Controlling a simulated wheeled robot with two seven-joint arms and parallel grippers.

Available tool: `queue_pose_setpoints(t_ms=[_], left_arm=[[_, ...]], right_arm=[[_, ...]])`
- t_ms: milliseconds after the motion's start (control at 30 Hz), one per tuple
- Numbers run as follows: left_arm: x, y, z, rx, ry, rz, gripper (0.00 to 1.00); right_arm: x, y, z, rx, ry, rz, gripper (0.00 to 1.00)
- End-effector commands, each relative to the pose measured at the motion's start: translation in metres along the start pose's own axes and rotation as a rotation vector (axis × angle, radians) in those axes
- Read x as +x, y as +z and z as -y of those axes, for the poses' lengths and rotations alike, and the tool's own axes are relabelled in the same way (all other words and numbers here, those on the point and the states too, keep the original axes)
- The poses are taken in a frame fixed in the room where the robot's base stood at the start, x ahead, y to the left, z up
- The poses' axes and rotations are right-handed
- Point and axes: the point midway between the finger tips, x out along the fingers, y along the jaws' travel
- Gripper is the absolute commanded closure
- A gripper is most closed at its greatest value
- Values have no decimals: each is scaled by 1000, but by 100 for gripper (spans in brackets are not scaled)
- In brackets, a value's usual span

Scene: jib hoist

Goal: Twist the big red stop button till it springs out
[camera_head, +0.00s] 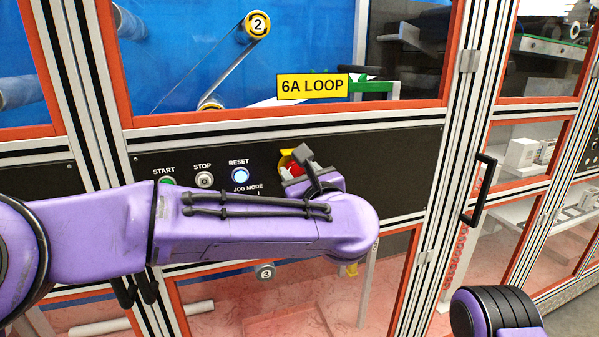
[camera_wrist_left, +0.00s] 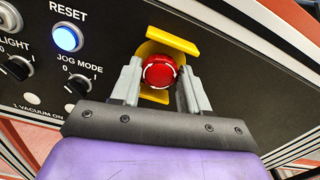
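The big red stop button (camera_wrist_left: 158,73) sits in a yellow surround (camera_wrist_left: 168,42) on the black control panel. In the head view only a bit of the red button (camera_head: 291,170) shows behind my left wrist. My left gripper (camera_wrist_left: 158,80) is at the button, with one grey finger on each side of it. A small gap seems to show on the right side, and the left finger is very close to the button; I cannot tell whether it touches. My right gripper is not in view; only a purple part of my right arm shows at the lower right.
The panel (camera_head: 400,165) also has a START button (camera_head: 166,182), a STOP button (camera_head: 204,179) and a lit RESET button (camera_head: 240,176). A JOG MODE knob (camera_wrist_left: 76,84) is left of the red button. A black door handle (camera_head: 479,190) stands out to the right.

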Motion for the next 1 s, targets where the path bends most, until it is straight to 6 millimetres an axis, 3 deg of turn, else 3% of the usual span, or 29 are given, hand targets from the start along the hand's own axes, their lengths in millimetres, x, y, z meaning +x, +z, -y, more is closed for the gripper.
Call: queue_pose_setpoints(t_ms=[33, 100, 467, 1000], left_arm=[[0, 0, 0, 0, 0, 0, 73], [0, 0, 0, 0, 0, 0, 87], [0, -1, 0, 59, 0, 2, 87], [0, 1, 1, 438, 0, 4, 87]], right_arm=[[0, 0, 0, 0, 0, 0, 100], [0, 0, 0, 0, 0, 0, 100], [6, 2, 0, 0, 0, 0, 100], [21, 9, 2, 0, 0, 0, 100]])
